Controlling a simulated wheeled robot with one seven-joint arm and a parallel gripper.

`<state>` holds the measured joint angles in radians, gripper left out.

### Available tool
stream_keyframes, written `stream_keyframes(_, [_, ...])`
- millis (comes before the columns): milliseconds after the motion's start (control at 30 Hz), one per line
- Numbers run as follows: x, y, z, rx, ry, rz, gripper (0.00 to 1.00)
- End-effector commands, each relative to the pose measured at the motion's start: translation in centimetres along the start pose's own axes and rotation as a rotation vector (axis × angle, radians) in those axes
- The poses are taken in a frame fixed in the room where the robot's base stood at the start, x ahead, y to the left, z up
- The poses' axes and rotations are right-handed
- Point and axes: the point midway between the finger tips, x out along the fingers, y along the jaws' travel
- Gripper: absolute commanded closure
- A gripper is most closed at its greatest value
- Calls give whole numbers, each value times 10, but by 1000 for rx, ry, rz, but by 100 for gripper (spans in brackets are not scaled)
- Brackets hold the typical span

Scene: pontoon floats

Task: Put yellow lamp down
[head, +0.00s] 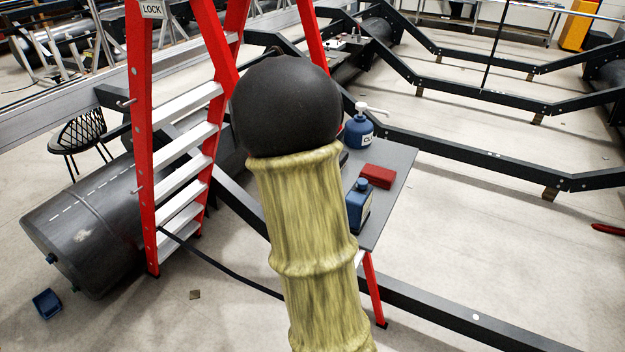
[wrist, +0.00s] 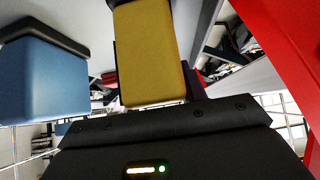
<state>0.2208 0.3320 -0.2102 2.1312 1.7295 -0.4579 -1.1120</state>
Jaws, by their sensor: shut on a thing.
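In the wrist view, the yellow lamp (wrist: 150,50) shows as a yellow block just beyond the black body of my gripper. My gripper (wrist: 155,103) is shut on it; the fingers are mostly hidden. In the head view, my own arm, with its black ball joint and yellowish links, covers the middle, and I see neither the gripper nor the lamp there. Whether the lamp touches any surface cannot be told.
A grey shelf (head: 400,160) beside a red stepladder (head: 142,150) holds a blue pump bottle (head: 358,132), a red box (head: 377,176) and a blue container (head: 359,207). In the wrist view, a blue block-like thing (wrist: 42,85) stands close at left, and a red surface (wrist: 285,45) at right.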

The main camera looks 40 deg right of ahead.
Motion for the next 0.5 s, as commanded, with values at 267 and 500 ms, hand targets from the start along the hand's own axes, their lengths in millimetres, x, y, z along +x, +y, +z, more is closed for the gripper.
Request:
stream_keyframes(267, [1, 0, 1, 0, -1, 1, 36])
stream_keyframes(500, [0, 0, 0, 0, 0, 0, 36])
